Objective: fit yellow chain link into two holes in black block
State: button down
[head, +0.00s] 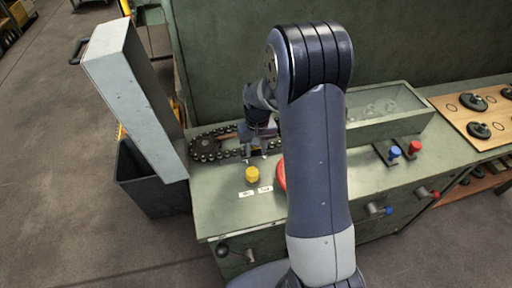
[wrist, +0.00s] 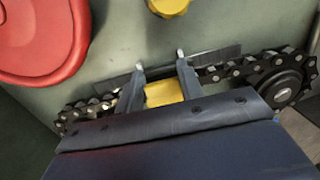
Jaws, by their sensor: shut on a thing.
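In the wrist view the yellow chain link (wrist: 163,92) sits between the two fingers of my gripper (wrist: 160,62), which is shut on it. Its far end is partly hidden by the gripper. A dark, narrow block (wrist: 218,55) lies just past and beside the fingertips, in the gap of the black chain (wrist: 240,72). Its holes cannot be made out. In the head view my gripper (head: 258,156) is low over the green bench at the chain's near right end, and the link is hidden there.
A yellow knob (head: 252,174) and a red round part (head: 281,175) stand close in front of my gripper. The chain wraps a dark sprocket (head: 205,146) on the left. A glass-topped box (head: 385,110) and blue and red buttons (head: 394,152) are on the right.

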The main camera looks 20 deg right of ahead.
jog(key=shift+f+b, duration=0.45)
jog(key=shift+f, duration=0.1)
dwell(0.9)
jog(key=c, duration=0.9)
grip_release()
jog(key=shift+o, duration=0.8)
jog(key=o, duration=0.5)
jog(key=shift+c, duration=0.2)
jog(key=shift+r, duration=0.1)
notch_tip(320, 180, up, 8)
jog(key=p, duration=0.6)
jog(key=shift+r, duration=0.15)
